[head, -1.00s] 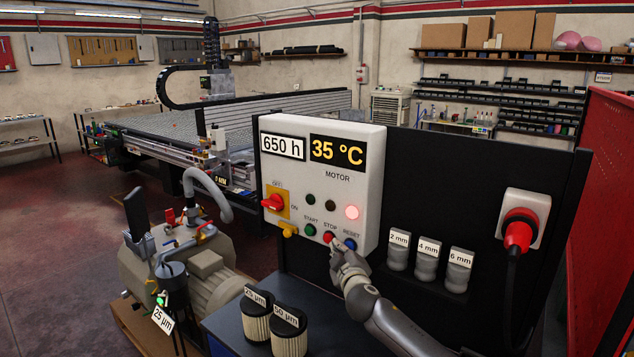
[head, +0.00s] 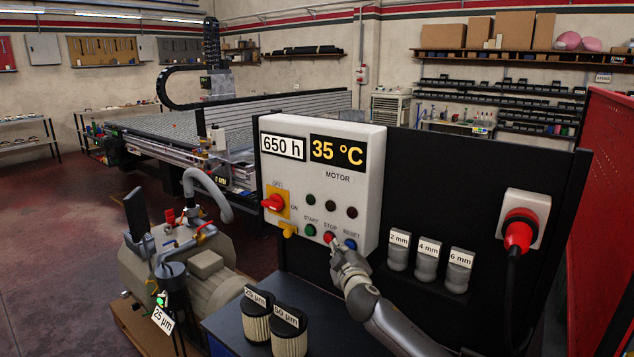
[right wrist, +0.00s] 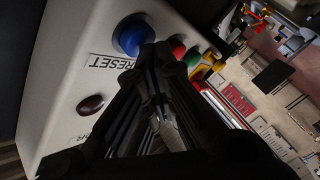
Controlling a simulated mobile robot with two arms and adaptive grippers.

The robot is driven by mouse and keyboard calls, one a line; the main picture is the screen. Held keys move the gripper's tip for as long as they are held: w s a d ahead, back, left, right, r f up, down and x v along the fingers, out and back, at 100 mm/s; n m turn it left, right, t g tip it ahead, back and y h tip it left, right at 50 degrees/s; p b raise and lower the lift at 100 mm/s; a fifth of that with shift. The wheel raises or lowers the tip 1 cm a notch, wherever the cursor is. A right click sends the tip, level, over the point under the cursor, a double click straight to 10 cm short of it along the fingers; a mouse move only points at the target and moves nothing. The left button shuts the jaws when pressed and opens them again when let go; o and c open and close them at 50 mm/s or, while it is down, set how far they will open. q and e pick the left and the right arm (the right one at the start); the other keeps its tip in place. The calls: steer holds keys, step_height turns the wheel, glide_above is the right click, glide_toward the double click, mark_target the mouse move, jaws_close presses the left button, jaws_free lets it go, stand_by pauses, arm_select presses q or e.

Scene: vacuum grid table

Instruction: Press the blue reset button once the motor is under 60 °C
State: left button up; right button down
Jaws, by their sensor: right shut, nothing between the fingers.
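The white control box (head: 372,190) carries a display (head: 337,151) that reads 35 °C, above the word MOTOR. The blue RESET button (head: 350,244) sits at the lower right of its face, right of the red STOP button (head: 329,237) and the green START button (head: 310,230). The lamp (head: 351,212) above RESET is dark. My right gripper (head: 338,248) is shut and empty, its tips just below and in front of STOP and RESET. In the right wrist view the blue button (right wrist: 131,36) is by the fingertips; I cannot tell whether they touch. My left gripper is out of view.
A red rotary switch (head: 273,202) is on the box's left. Filter cartridges (head: 289,333) stand on the blue bench below. Labelled grey cups (head: 428,265) and a red plug (head: 520,232) are on the black panel to the right. A pump (head: 205,275) stands at left.

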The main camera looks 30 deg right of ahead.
steer(key=shift+s+a+p, duration=0.15)
steer(key=shift+s+a, duration=0.25)
steer(key=shift+a, duration=0.5)
steer(key=shift+s+a+p, duration=0.15)
steer(key=shift+s+a, duration=0.2)
steer(key=shift+a, duration=0.6)
steer(key=shift+s+a+p, duration=0.15)
steer(key=shift+s+a, duration=0.25)
steer(key=shift+a, duration=0.5)
steer(key=shift+f, duration=0.1)
